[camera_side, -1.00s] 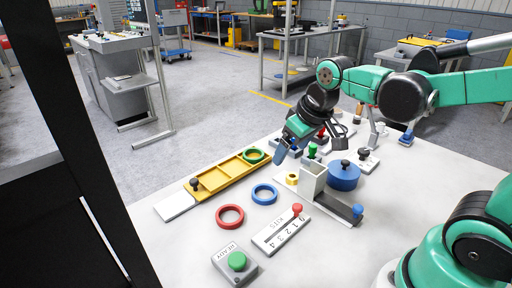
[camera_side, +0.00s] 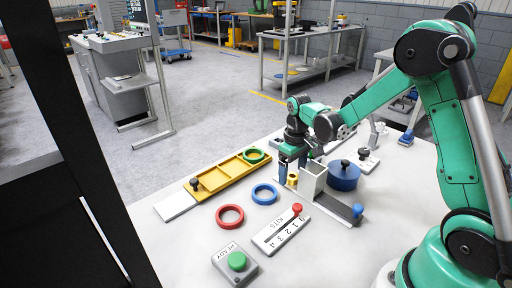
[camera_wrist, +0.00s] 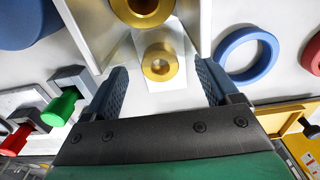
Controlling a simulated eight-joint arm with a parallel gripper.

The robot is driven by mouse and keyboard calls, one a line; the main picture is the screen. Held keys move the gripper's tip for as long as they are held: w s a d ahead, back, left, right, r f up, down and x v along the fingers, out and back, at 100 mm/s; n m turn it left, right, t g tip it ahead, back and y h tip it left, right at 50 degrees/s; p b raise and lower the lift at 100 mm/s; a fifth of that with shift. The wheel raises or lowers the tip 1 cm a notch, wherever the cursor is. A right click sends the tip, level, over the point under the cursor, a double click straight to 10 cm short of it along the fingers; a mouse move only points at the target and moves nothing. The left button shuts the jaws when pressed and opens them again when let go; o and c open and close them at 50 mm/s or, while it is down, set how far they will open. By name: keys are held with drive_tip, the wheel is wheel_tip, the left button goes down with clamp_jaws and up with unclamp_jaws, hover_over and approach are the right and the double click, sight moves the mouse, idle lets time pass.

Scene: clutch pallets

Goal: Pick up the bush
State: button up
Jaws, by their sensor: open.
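The bush is a brass-coloured ring (camera_side: 292,180) low in front of the grey upright holder (camera_side: 312,182). In the wrist view the two blue fingers of my gripper (camera_wrist: 161,78) are spread, one on each side of the bush, with gaps between. A second brass bush (camera_wrist: 142,8) shows inside the holder at the top of the wrist view, partly cut off.
The holder's walls stand close beside my fingers. A blue ring (camera_side: 264,194), a red ring (camera_side: 230,216) and a yellow tray (camera_side: 228,171) lie to the left. A blue round pot (camera_side: 343,176) stands right. Green (camera_wrist: 60,108) and red knobs are near the left finger.

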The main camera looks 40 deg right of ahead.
drive_tip(key=shift+f, duration=0.5)
clamp_jaws()
drive_tip(key=shift+r, duration=0.1)
